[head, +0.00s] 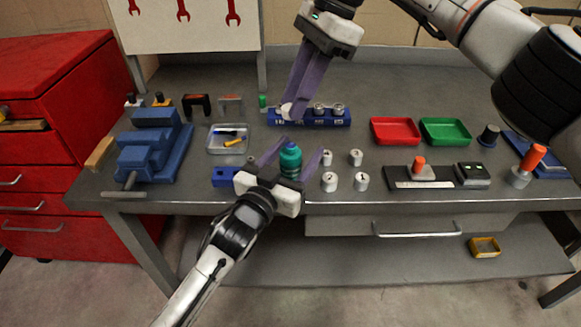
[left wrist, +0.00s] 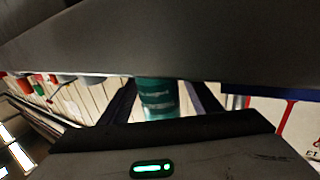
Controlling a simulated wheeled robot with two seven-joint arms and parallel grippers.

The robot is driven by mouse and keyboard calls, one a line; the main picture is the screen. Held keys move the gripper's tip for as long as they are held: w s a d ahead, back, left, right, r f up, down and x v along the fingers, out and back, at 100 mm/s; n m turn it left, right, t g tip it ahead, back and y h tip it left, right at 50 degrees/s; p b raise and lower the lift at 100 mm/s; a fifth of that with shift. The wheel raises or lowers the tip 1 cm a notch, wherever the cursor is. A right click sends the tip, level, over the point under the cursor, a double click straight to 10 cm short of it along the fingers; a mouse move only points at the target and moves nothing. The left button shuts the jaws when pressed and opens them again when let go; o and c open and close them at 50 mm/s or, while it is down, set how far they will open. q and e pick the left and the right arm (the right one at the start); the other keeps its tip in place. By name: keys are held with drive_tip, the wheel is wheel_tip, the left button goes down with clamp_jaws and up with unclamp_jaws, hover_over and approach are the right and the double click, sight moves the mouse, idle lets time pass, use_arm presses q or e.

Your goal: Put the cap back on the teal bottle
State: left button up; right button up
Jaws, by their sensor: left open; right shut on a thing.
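The teal bottle (head: 290,161) stands upright near the front edge of the bench. My left gripper (head: 291,160) is open, with one finger on each side of the bottle. In the left wrist view the bottle (left wrist: 158,98) shows between the two fingers, its upper part hidden. My right gripper (head: 288,112) is behind the bottle, pointing down at the left end of a blue socket rack (head: 335,123). It is shut on a small pale round thing (head: 286,111), mostly hidden by the fingers. I cannot tell for sure that this is the cap.
Several metal cylinders (head: 329,181) stand right of the bottle. A blue block (head: 224,177) and a clear tray (head: 213,148) are to its left, then a blue vise (head: 148,150). Red (head: 394,131) and green (head: 445,131) trays lie further right. The back of the bench is mostly clear.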

use_arm(q)
drive_tip(key=shift+w+d, duration=0.1)
drive_tip(key=shift+w, duration=0.1)
clamp_jaws()
use_arm(e)
hover_over(290, 145)
drive_tip(key=d, duration=0.1)
drive_tip(key=shift+w+f, duration=0.15)
drive_tip(key=shift+f, duration=2.35)
drive_tip(key=shift+f, duration=0.85)
drive_tip(key=shift+f, duration=0.6)
